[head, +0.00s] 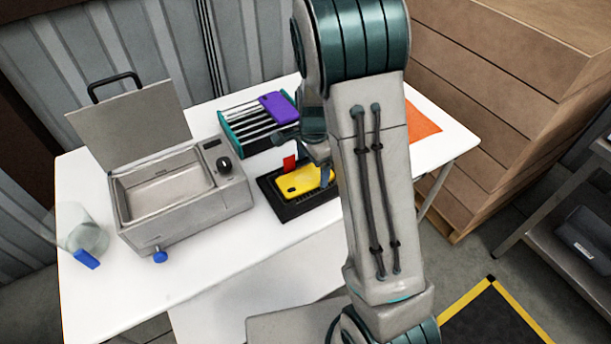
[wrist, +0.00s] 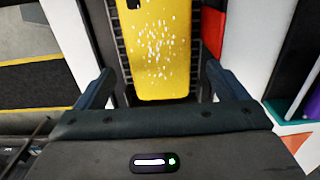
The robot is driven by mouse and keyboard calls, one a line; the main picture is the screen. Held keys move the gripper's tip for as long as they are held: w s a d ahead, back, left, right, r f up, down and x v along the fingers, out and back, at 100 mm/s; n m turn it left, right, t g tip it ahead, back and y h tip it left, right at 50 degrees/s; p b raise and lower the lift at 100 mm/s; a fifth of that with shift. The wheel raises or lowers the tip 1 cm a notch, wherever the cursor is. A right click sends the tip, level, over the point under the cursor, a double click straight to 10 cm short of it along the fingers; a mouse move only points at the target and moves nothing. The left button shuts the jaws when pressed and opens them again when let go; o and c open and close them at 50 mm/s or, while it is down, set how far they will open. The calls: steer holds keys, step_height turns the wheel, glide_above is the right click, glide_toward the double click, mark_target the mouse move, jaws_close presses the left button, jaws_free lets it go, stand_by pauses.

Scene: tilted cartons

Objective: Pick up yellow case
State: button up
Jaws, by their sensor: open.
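The yellow case (head: 304,181) lies on a black tray (head: 287,211) on the white table in the head view. In the wrist view the yellow case (wrist: 158,55) is dotted with white specks and has a dark camera cutout at the top. My gripper (wrist: 158,85) is open, with one finger on each side of the case's near end and gaps between them. In the head view my gripper (head: 318,160) is over the tray, partly hidden by my arm. Whether the fingers are level with the case I cannot tell.
A red piece (head: 290,163) stands at the tray's edge. A rack (head: 245,122) holding a purple case (head: 279,107) is behind. A metal bath (head: 185,205) with a raised lid and a clear jar (head: 88,236) are left. An orange sheet (head: 421,124) lies right. The table's front is clear.

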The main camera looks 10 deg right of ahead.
steer(key=shift+f, duration=1.1)
steer(key=shift+f, duration=0.2)
steer(key=c, duration=1)
